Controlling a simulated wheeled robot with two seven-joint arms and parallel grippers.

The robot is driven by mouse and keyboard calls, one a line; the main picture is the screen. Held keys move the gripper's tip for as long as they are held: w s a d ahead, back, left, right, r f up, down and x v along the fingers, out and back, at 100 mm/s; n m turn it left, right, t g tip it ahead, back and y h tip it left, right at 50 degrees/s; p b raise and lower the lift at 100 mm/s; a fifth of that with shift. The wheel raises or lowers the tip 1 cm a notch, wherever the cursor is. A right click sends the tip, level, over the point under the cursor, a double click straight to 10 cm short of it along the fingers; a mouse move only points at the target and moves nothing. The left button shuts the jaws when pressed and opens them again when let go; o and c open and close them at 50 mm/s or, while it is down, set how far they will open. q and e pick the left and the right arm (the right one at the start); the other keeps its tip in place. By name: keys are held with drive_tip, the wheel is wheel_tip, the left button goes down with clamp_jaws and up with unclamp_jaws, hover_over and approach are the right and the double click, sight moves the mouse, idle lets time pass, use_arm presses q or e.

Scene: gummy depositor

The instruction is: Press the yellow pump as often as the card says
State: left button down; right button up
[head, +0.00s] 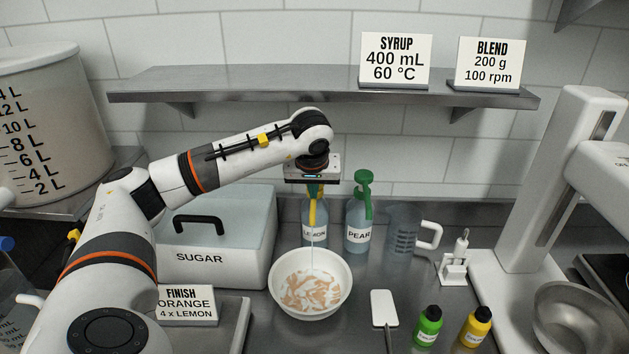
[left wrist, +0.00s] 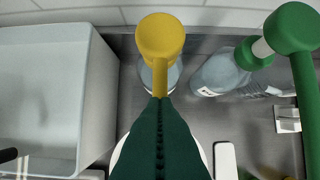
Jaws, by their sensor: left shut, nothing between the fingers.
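The lemon bottle (head: 317,236) with its yellow pump (head: 313,212) stands behind the white bowl (head: 277,292). The pump's round head and spout show in the left wrist view (left wrist: 161,38). A thin pale stream runs from the spout into the bowl, which holds white and orange swirls. My left gripper (left wrist: 160,102) is shut and empty, pointing down at the pump; its fingers overlap the spout in the wrist view. I cannot tell whether they touch it. The card (head: 187,305) at lower left reads "FINISH ORANGE 4 x LEMON". My right gripper is out of view.
The pear bottle (head: 358,237) with a green pump stands close on the right, then a measuring jug (head: 404,232). The sugar bin (head: 215,245) is on the left. A metal shelf (head: 280,88) runs above. Small green (head: 428,327) and yellow (head: 475,327) bottles stand in front right.

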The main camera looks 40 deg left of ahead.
use_arm(q)
drive_tip(key=shift+s+d+f, duration=0.1)
drive_tip(key=shift+f, duration=0.15)
drive_tip(key=shift+r+p, duration=1.6)
drive_tip(key=shift+r, duration=0.35)
drive_tip(key=shift+f, duration=0.15)
drive_tip(key=shift+f+b, duration=1.4)
drive_tip(key=shift+f, duration=0.45)
drive_tip(key=shift+r, duration=0.1)
drive_tip(key=shift+r+p, duration=0.15)
drive_tip(key=shift+p, duration=0.15)
drive_tip(key=shift+r+p, duration=1.25)
drive_tip(key=shift+r, duration=0.5)
